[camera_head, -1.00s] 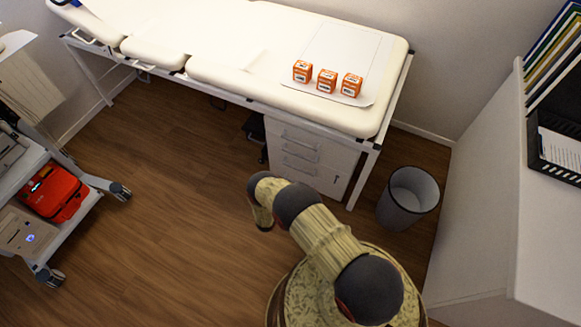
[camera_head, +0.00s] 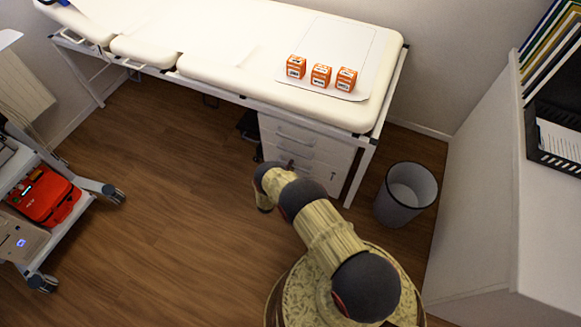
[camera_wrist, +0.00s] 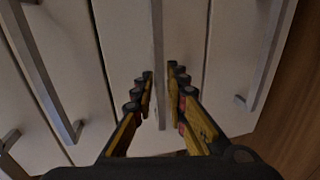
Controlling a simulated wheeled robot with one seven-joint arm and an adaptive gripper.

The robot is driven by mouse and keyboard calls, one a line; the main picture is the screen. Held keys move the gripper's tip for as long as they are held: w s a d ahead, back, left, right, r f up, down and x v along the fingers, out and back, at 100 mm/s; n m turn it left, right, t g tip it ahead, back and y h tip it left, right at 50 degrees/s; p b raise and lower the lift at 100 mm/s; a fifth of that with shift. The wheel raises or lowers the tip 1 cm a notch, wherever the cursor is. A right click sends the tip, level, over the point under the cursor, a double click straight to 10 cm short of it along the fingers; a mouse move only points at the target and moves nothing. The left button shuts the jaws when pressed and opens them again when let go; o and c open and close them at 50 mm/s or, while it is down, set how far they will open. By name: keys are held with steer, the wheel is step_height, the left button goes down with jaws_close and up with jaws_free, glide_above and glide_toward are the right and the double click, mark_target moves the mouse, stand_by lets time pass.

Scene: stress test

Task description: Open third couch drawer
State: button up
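The white drawer cabinet (camera_head: 310,143) stands under the right end of the couch, with grey bar handles on its fronts. All the drawer fronts that I can see look closed. In the wrist view several handles run up the picture: a left handle (camera_wrist: 40,70), a middle handle (camera_wrist: 157,50) and a right handle (camera_wrist: 268,60). My gripper (camera_wrist: 160,75) is partly open, with its fingers on either side of the middle handle. A narrow gap shows between them, and I cannot see firm contact. In the head view my arm hides the lower left of the cabinet.
The cream couch (camera_head: 230,60) carries three orange boxes (camera_head: 321,75) on a white sheet. A waste bin (camera_head: 406,194) stands right of the cabinet. A cart with a red case (camera_head: 45,195) is at the left. Wooden floor is clear left of my arm.

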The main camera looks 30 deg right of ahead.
steer(key=shift+w+d, duration=0.15)
steer(key=shift+c, duration=0.5)
jaws_close()
stand_by(0.4)
